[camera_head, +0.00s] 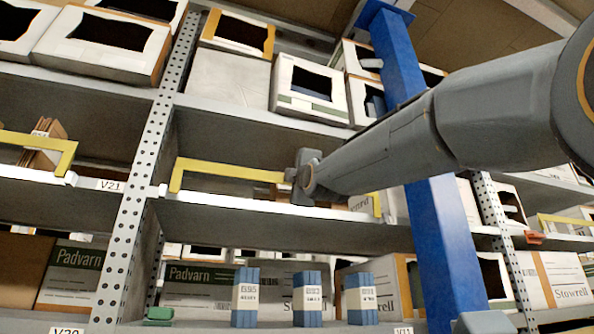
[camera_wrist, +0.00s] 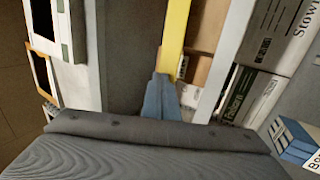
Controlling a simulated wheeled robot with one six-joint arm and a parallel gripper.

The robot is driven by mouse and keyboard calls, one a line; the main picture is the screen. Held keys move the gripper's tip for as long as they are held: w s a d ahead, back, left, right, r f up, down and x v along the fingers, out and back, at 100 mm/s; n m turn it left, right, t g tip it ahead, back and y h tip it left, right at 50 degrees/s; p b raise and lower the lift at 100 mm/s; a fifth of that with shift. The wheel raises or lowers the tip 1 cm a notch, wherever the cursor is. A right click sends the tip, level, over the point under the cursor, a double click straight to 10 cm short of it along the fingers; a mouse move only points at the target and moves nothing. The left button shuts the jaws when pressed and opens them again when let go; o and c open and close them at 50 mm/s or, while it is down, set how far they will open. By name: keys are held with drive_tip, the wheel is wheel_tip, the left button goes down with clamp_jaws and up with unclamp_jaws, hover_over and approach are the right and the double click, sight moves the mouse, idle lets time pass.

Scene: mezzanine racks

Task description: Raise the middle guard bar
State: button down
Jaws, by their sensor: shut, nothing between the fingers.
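The middle yellow guard bar (camera_head: 225,170) runs across the front of the middle shelf bay, with bent ends at left and right. My gripper (camera_head: 301,177) is at the middle of this bar and covers part of it. In the wrist view the bar (camera_wrist: 175,38) runs up from the tips of my blue-grey fingers (camera_wrist: 161,80). The fingers are together, with nothing held between them. They overlap the bar's near end in that view; I cannot tell whether they touch it.
Other yellow guard bars are at left (camera_head: 40,141) and right (camera_head: 566,221). A blue post (camera_head: 445,245) stands close behind my arm. A perforated upright (camera_head: 137,185) is left of the bay. Blue-and-white packs (camera_head: 308,300) stand on the shelf below; white boxes (camera_head: 310,92) sit above.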

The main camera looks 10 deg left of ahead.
drive_tip(key=shift+w+a+r+p, duration=0.25)
drive_tip(key=shift+r+p, duration=0.05)
drive_tip(key=shift+p, duration=0.15)
drive_tip(key=shift+r, duration=0.2)
drive_tip(key=shift+s+d, duration=0.1)
idle(0.3)
